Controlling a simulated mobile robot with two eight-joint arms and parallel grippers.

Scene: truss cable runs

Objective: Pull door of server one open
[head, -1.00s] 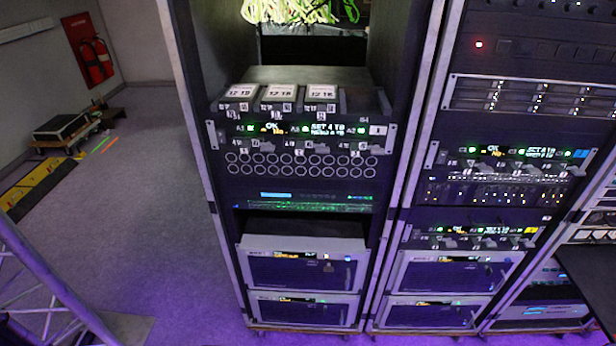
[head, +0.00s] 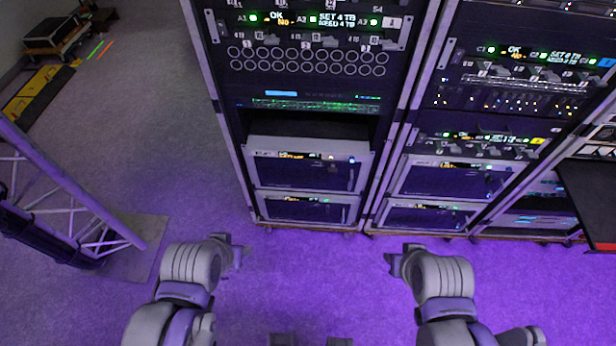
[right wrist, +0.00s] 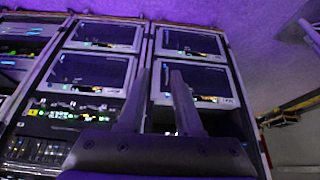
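The left rack holds a server panel (head: 310,22) with a white tag at its right end that seems to read 1. Below it, two silver-framed units with dark fronts, an upper one (head: 305,172) and a lower one (head: 306,208), look shut. I cannot tell which front is server one's door. My left gripper (head: 237,252) is low in front of the left rack, apart from it; its finger gap is unclear. My right gripper (head: 392,262) is in front of the racks' bottom edge, touching nothing; the right wrist view shows its two fingers (right wrist: 160,85) apart and empty.
A second rack (head: 450,180) with similar units stands to the right. A dark shelf with a red edge (head: 590,205) juts out at far right. A metal truss (head: 70,200) stands on the left. The purple-lit floor before the racks is clear.

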